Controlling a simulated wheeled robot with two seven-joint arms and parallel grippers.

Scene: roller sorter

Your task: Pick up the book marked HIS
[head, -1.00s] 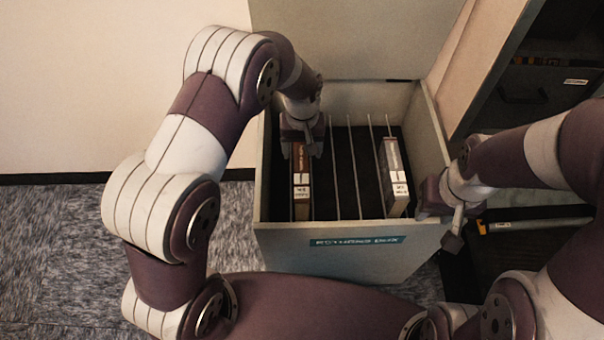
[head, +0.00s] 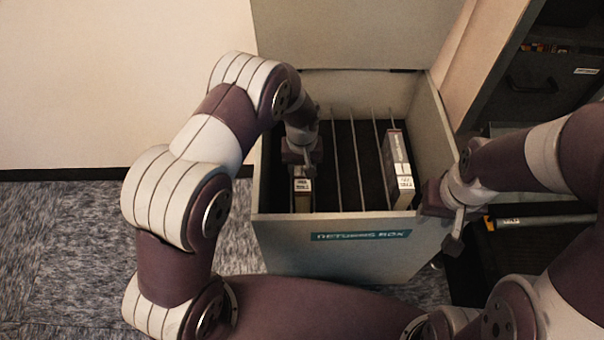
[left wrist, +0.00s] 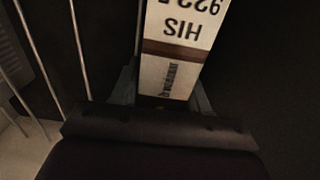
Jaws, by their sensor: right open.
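The book marked HIS (left wrist: 185,30) stands in the left part of the returns box (head: 330,245); its white spine label reads HIS upside down in the left wrist view. In the head view the book (head: 302,190) is partly hidden by my left gripper (head: 303,172), which is down over its far part. In the left wrist view the fingers (left wrist: 165,95) flank the spine, one on each side. Whether they press on it cannot be told. My right gripper (head: 453,232) is open and empty, outside the box by its right front corner.
Another book (head: 398,170) with a white label stands at the right in the box. Thin metal dividers (head: 356,165) split the box into slots between the books. A dark shelf unit (head: 540,85) stands at the right. The raised lid (head: 355,35) is behind the box.

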